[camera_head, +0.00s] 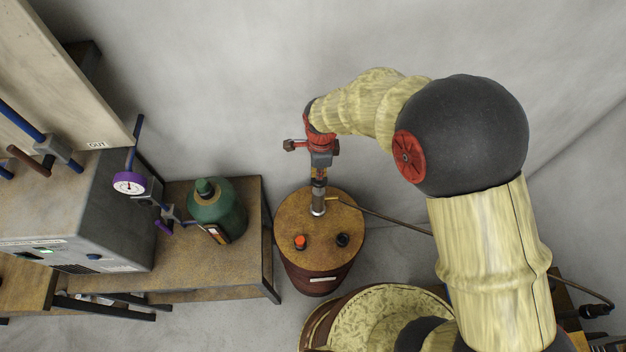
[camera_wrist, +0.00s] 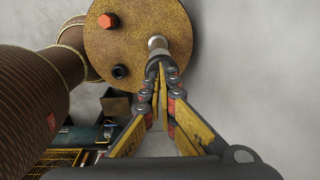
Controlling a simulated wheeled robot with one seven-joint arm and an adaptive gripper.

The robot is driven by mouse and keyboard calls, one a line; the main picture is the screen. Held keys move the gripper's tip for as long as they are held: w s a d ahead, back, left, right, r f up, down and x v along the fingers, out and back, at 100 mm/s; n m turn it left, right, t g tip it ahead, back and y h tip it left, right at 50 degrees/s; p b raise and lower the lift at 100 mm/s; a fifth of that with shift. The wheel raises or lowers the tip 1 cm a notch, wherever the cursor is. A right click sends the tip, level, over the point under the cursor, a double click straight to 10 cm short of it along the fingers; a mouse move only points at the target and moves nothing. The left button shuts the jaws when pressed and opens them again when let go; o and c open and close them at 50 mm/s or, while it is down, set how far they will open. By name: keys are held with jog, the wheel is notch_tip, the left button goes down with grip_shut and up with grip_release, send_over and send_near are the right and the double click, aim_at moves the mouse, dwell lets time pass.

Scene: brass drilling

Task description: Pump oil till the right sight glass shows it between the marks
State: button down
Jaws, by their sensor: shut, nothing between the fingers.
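A brown drum (camera_head: 290,222) stands in the middle of the head view. A silver pump tube (camera_head: 318,206) rises from its lid, and a thin hose (camera_head: 385,219) runs from it to the right. My gripper (camera_head: 318,184) hangs over the pump, pointing down. In the wrist view, the shut fingertips (camera_wrist: 161,68) meet at the near end of the pump tube (camera_wrist: 157,44), with nothing seen between them. Whether they touch the pump I cannot tell. The pump's top is partly hidden by the fingers. I cannot make out a right sight glass in either view.
An orange cap (camera_head: 300,242) and a black cap (camera_head: 342,240) sit on the lid. A green bottle (camera_head: 216,208) stands on the workbench (camera_head: 255,242) at left, beside a grey machine (camera_head: 95,200) with a purple gauge (camera_head: 129,183). A large round tub (camera_head: 385,290) stands in front.

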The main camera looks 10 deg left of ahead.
notch_tip(320, 180, up, 9)
jog(key=shift+d+f, duration=0.15)
jog(key=shift+f, duration=0.05)
dwell(0.7)
